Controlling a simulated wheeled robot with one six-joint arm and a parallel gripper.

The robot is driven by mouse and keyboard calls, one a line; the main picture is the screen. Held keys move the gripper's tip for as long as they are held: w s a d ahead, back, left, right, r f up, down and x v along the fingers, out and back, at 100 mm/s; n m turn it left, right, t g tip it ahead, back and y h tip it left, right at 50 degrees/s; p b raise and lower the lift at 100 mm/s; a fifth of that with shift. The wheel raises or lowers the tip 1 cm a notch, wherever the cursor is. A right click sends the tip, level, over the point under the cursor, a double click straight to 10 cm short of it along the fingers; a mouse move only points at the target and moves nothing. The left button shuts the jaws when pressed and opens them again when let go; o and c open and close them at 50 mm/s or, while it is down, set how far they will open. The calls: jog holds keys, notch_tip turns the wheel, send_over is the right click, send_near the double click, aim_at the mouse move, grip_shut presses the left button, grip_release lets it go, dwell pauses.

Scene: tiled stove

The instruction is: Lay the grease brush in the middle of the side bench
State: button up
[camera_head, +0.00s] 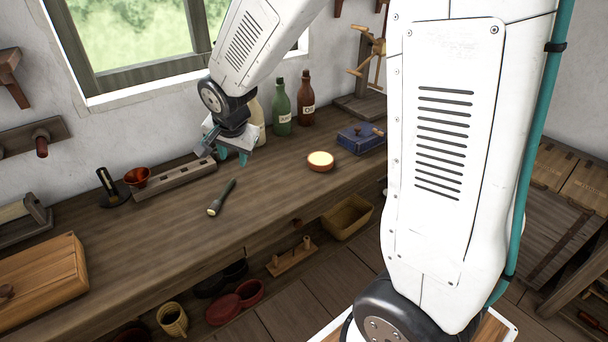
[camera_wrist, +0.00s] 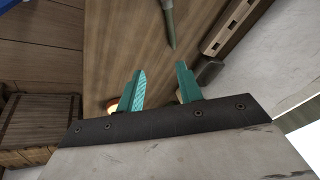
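The grease brush (camera_head: 221,198), with a dark handle and a pale round end, lies on the long wooden bench (camera_head: 150,250) under the window. In the wrist view, its tapered handle (camera_wrist: 169,25) shows at the top, beyond the fingertips. My gripper (camera_head: 233,157) has two teal fingers, apart and empty, above the rear of the bench, behind the brush; it also shows in the wrist view (camera_wrist: 158,72). A lower dark-planked wooden surface (camera_head: 538,220) at the right may be the side bench; my arm hides part of it.
A wooden rack with holes (camera_head: 185,177) lies behind the brush. A round tin (camera_head: 320,162), a blue box (camera_head: 360,140), green (camera_head: 282,108) and brown (camera_head: 306,103) bottles stand to the right. A wooden case (camera_head: 45,275) is at front left. Bench around the brush is clear.

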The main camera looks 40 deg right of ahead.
jog(key=s+r+n+g, duration=0.1)
jog(key=s+r+n, duration=0.2)
jog(key=s, duration=0.7)
jog(key=s+d+r+n+g, duration=0.1)
jog(key=s+r+n, duration=0.3)
jog(key=s, duration=0.6)
jog(key=s+d+r+n+g+y, duration=0.1)
jog(key=s+r+n, duration=0.2)
jog(key=s, duration=0.8)
jog(key=shift+r+n, duration=0.3)
jog(key=shift+r, duration=0.15)
